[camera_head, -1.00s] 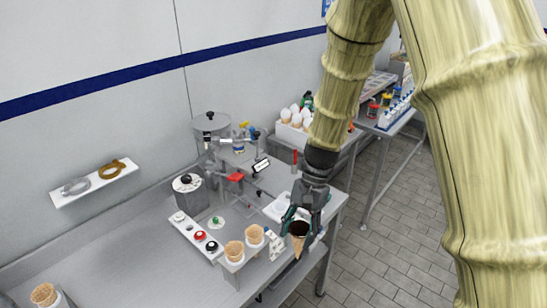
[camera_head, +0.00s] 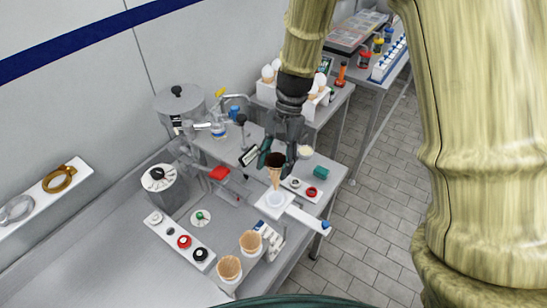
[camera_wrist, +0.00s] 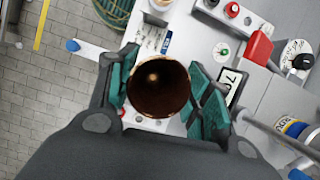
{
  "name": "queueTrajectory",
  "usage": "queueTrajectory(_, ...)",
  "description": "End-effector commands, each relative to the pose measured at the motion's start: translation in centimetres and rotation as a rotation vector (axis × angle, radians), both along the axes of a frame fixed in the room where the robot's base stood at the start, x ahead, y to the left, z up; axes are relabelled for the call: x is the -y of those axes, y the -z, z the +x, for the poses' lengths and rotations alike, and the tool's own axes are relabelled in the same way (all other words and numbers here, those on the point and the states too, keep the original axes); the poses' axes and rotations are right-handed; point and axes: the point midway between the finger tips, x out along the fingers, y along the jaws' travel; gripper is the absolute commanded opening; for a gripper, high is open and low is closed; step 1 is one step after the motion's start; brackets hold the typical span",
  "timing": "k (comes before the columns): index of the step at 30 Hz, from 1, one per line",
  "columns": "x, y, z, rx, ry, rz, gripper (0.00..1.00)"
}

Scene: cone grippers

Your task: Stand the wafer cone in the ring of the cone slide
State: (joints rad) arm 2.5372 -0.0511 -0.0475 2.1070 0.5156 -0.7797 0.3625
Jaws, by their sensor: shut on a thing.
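My gripper (camera_head: 278,152) is shut on a wafer cone (camera_head: 275,174), which hangs upright with its dark open mouth up and its tip down. In the wrist view the cone (camera_wrist: 158,90) sits between the green finger pads, and its round mouth faces me. The cone slide (camera_head: 299,215) is a white plate with a pale ring (camera_head: 275,199) and an arm ending in a blue knob (camera_head: 326,226). In the head view the cone's tip appears over the ring. I cannot tell whether it is inside or just above it. In the wrist view the cone hides the ring.
Two wafer cones (camera_head: 229,268) stand in a white holder left of the slide. A red-handled fixture (camera_head: 220,173) stands left of my gripper.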

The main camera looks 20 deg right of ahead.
Motion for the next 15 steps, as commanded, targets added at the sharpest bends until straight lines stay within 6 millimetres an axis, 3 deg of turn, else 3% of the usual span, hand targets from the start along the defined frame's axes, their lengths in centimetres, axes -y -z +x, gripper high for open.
queueTrajectory(13, 0.06, 0.24, 0.56, -0.009, 0.004, 0.002, 0.4)
queueTrajectory(15, 0.11, 0.98, 0.53, -0.009, 0.005, 0.002, 0.4)
